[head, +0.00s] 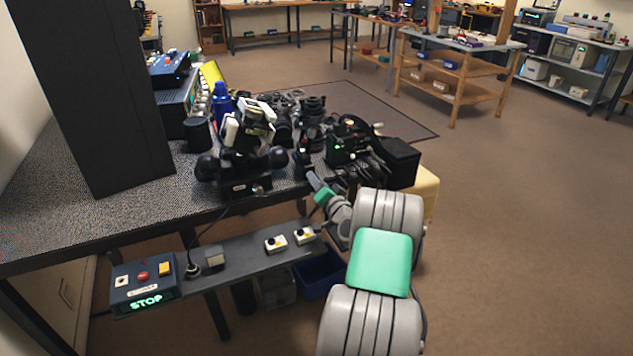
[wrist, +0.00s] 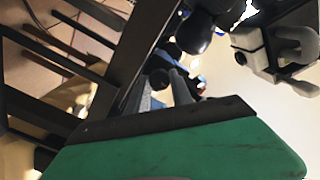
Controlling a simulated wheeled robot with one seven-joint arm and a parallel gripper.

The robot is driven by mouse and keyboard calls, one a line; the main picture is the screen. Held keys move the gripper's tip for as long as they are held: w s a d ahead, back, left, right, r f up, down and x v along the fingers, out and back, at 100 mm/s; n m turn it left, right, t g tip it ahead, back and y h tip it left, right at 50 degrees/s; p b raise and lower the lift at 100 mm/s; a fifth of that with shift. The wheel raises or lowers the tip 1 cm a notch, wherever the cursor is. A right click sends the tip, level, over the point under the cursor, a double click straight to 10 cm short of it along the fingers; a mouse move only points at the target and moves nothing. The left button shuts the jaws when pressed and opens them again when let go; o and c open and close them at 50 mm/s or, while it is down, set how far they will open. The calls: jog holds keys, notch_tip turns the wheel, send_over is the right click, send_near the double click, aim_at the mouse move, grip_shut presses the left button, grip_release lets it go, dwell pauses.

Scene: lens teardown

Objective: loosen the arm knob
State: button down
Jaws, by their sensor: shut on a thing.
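My gripper (head: 313,179) reaches up from the lower right to the front edge of the bench, at a small dark part that I take for the arm knob (head: 304,162). In the wrist view my fingers (wrist: 175,88) show past the green housing, close together, with a dark rounded part (wrist: 160,79) at their tips. They are shut on it; the exact grip is mostly hidden. The black device (head: 238,182) with two round black ends and a white-and-black upper part stands just left of my gripper.
Black lens parts (head: 313,110) crowd the bench behind. A black machine with a green light (head: 343,150) stands close on the right. A lower shelf (head: 245,265) carries small switch boxes and a control box reading STOP (head: 145,285). Floor at right is open.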

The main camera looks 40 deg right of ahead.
jog(key=shift+f+n+b, duration=0.15)
jog(key=shift+n+b, duration=0.15)
jog(key=shift+b, duration=0.45)
jog(key=shift+a+n+b, duration=0.2)
jog(key=shift+n+b, duration=8.4)
jog(key=shift+b, duration=3.55)
jog(key=c, duration=1.4)
grip_release()
jog(key=shift+w, duration=0.1)
